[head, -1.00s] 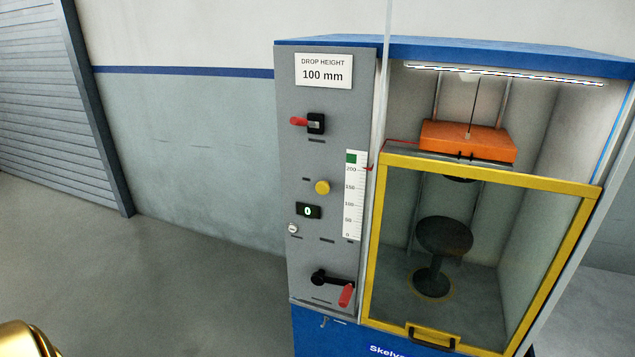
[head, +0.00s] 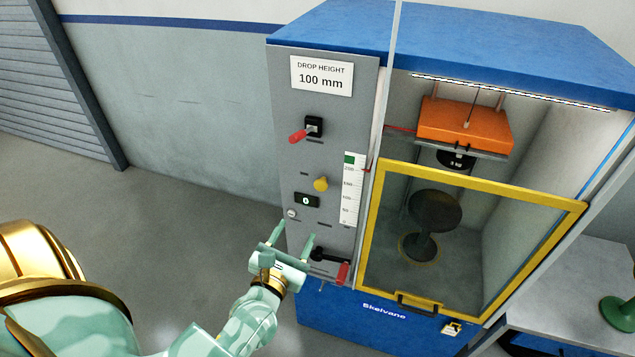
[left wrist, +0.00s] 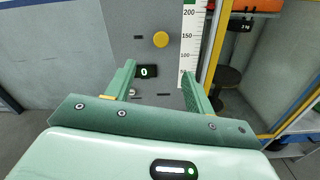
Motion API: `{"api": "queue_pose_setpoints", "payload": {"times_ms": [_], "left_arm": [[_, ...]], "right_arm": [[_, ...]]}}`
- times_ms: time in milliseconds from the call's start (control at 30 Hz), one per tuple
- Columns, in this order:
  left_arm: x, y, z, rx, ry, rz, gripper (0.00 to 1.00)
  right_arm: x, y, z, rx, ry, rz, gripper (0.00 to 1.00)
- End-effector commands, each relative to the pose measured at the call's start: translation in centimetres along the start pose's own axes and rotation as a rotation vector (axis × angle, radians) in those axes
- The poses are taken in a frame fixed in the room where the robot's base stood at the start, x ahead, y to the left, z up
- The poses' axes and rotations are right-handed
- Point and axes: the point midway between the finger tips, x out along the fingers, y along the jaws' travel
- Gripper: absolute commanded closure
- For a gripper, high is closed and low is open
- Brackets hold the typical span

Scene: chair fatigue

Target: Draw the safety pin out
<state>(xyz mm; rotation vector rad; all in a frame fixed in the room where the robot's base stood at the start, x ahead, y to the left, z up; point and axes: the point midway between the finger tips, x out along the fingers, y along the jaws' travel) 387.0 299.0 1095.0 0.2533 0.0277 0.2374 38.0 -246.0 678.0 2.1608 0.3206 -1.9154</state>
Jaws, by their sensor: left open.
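A round yellow knob (head: 321,184) sticks out of the grey control panel (head: 292,250). I cannot tell for sure whether it is the safety pin, as nothing in view is labelled so. It also shows in the left wrist view (left wrist: 160,40), ahead of the fingers and above the small display (left wrist: 147,71). My left gripper (head: 296,230) is open and empty in front of the lower panel, below and left of the knob and apart from it. In the left wrist view its two fingers (left wrist: 158,78) point toward the panel. My right gripper is not in view.
A red-handled switch (head: 299,136) is high on the panel and a red-gripped crank (head: 342,272) low, close to my left gripper. A height scale (head: 350,190) and yellow-framed guard (head: 369,225) stand right of the knob. An orange weight (head: 465,125) hangs above a black stool (head: 434,211).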

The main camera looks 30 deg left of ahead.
Motion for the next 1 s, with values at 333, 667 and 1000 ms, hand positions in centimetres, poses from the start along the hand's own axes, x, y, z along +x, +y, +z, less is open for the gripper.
{"api": "queue_pose_setpoints", "payload": {"times_ms": [333, 667, 1000], "left_arm": [[7.6, -0.1, -0.1, 0.005, -0.002, 0.0, 0.47], [14.3, -0.1, -0.3, 0.006, 0.002, -0.002, 0.47], [15.8, -0.1, -0.3, 0.008, 0.003, -0.002, 0.47]], "right_arm": [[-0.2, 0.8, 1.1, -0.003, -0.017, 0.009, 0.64], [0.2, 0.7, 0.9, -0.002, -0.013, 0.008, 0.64], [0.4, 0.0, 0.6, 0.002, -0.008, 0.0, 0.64]]}}
